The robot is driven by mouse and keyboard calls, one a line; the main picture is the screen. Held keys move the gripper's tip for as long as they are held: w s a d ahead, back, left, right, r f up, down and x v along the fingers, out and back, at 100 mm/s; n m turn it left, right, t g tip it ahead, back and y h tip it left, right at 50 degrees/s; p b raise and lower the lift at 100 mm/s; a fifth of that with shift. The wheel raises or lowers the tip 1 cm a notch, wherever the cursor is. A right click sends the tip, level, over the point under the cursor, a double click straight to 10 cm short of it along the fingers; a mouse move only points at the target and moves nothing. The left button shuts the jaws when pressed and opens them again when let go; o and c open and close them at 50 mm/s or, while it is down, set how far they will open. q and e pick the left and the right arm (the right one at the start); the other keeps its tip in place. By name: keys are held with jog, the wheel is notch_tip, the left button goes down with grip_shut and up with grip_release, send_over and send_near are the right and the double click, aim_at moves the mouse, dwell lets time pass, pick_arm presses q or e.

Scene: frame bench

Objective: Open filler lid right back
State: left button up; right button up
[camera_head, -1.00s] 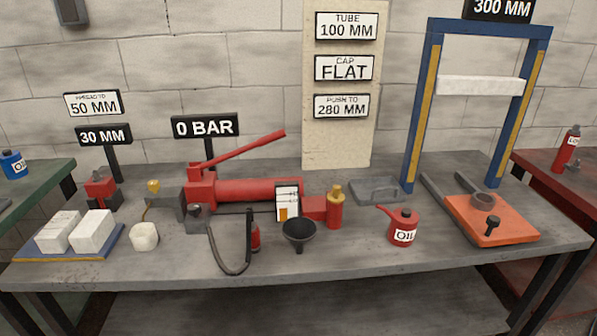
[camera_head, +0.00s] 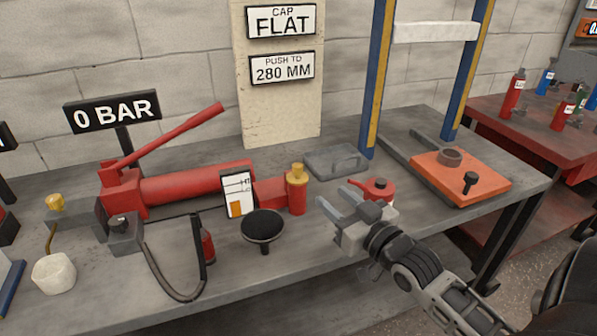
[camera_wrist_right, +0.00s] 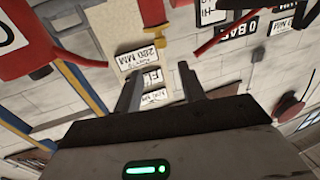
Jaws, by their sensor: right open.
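The red hand pump (camera_head: 195,185) lies on the bench, with a long red lever (camera_head: 170,138) slanting up to the right. A red block (camera_head: 270,192) sits at its right end, behind a white level card (camera_head: 238,194). I cannot make out a separate filler lid or whether one is open. My right gripper (camera_head: 338,198) is open and empty above the bench's front, in front of the red oil can (camera_head: 378,186) and right of the yellow-topped red cylinder (camera_head: 297,195). The right wrist view shows its two fingers (camera_wrist_right: 160,88) apart with nothing between them. My left gripper is not in view.
The blue-yellow press frame (camera_head: 374,80) and orange plate (camera_head: 460,180) are to the right. A black hose (camera_head: 160,280) loops at the front left.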

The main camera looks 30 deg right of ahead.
aim_at(301, 170)
jog(key=w, duration=1.4)
jog(key=shift+b, duration=0.3)
jog(key=shift+s, duration=0.1)
grip_shut()
